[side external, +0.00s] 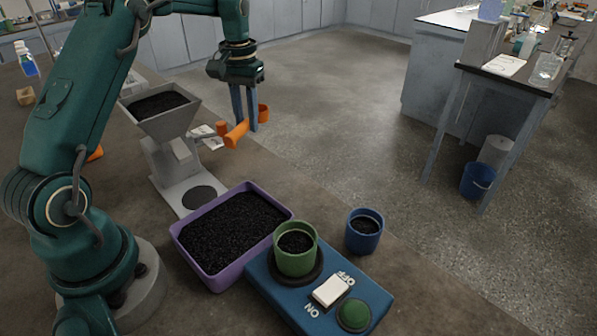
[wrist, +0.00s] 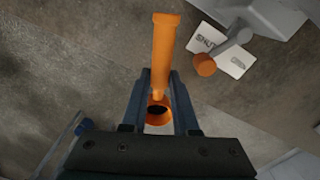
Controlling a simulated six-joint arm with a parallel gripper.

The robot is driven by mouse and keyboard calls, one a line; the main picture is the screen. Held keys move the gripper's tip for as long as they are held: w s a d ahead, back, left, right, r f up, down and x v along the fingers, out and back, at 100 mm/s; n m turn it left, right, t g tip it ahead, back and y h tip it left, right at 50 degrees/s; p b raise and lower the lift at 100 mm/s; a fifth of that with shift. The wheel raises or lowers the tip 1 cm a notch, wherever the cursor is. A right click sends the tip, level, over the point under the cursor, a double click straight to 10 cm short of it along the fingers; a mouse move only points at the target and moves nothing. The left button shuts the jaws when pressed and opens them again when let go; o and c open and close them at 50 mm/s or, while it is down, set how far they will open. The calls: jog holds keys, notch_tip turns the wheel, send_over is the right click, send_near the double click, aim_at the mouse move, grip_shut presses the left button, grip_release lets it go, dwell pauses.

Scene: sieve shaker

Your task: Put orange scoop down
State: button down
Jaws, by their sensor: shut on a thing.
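The orange scoop (side external: 236,134) is between the two blue-grey fingers of my gripper (side external: 246,122), near the bench's right edge beside the grey hopper stand. In the wrist view the scoop's handle (wrist: 165,48) points up the picture. Its small round bowl (wrist: 158,116) lies between the fingers (wrist: 160,82) and looks dark inside; I cannot tell whether it holds granules. My gripper is shut on the scoop. The scoop seems to be held above the bench, but its exact height is unclear.
The grey hopper (side external: 160,106) has an orange-ended lever (wrist: 205,65) close to the scoop. A purple tray (side external: 182,240) of black granules, a blue cup (side external: 364,240) and a green cup (side external: 295,262) on the blue shaker (side external: 276,295) stand nearer the camera.

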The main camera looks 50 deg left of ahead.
aim_at(252, 160)
notch_tip(252, 160, down, 7)
jog(key=shift+f, duration=0.2)
jog(key=shift+f, duration=0.1)
jog(key=c, duration=0.7)
grip_release()
